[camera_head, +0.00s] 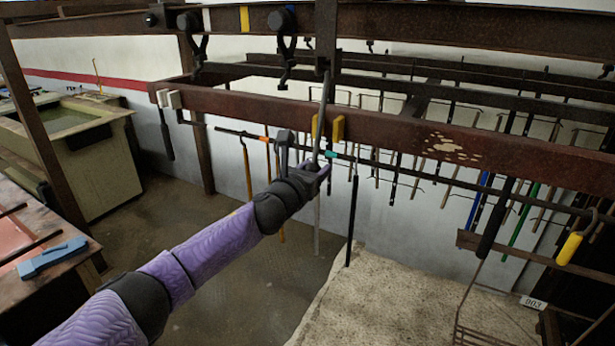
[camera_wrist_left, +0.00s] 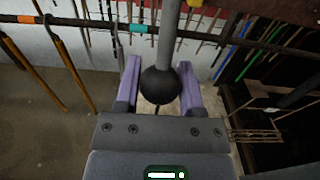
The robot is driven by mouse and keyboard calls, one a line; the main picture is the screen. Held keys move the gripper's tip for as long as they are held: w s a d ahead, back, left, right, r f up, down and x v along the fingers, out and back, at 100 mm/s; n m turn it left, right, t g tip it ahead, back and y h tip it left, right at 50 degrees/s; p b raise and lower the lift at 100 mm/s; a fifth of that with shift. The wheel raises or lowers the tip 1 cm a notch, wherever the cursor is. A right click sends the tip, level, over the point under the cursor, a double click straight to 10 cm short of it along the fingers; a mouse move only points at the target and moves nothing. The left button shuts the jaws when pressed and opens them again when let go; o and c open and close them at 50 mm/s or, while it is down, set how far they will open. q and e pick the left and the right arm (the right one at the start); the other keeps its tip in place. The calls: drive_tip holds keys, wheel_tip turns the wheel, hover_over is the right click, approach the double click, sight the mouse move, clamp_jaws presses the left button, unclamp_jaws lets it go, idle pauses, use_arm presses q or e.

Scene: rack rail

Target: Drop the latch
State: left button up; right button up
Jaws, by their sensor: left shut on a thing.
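My left gripper (camera_head: 322,172) reaches in from the lower left to just below the rusty rail (camera_head: 420,125). In the left wrist view its two purple fingers (camera_wrist_left: 160,75) are shut on a black ball knob (camera_wrist_left: 160,88) at the lower end of a grey rod. The grey rod (camera_head: 322,115) runs up in front of the rail to a dark upright post (camera_head: 326,40) and looks like the latch lever. Two yellow blocks (camera_head: 338,128) sit on the rail beside the rod. The knob is mostly hidden by the gripper in the head view. My right gripper is out of view.
A thin dark bar (camera_head: 400,168) with coloured bands runs below the rail, with several hooked rods hanging from it. Black clamps (camera_head: 285,45) hang from the upper beam (camera_head: 430,20). A pale slab (camera_head: 375,300) lies below; a bench with a blue tool (camera_head: 52,257) stands left.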

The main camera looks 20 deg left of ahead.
use_arm(q)
drive_tip(key=shift+w+d+f+b, duration=0.1)
drive_tip(key=shift+w+f+b, duration=0.15)
drive_tip(key=shift+w, duration=0.35)
drive_tip(key=shift+w+f+b, duration=0.15)
drive_tip(key=shift+w+b, duration=0.1)
drive_tip(key=shift+w, duration=0.3)
drive_tip(key=w+b, duration=0.3)
drive_tip(key=w, duration=0.1)
drive_tip(key=shift+d+b, duration=0.15)
drive_tip(key=shift+b, duration=0.25)
drive_tip(key=o, duration=1)
drive_tip(key=shift+o, duration=0.2)
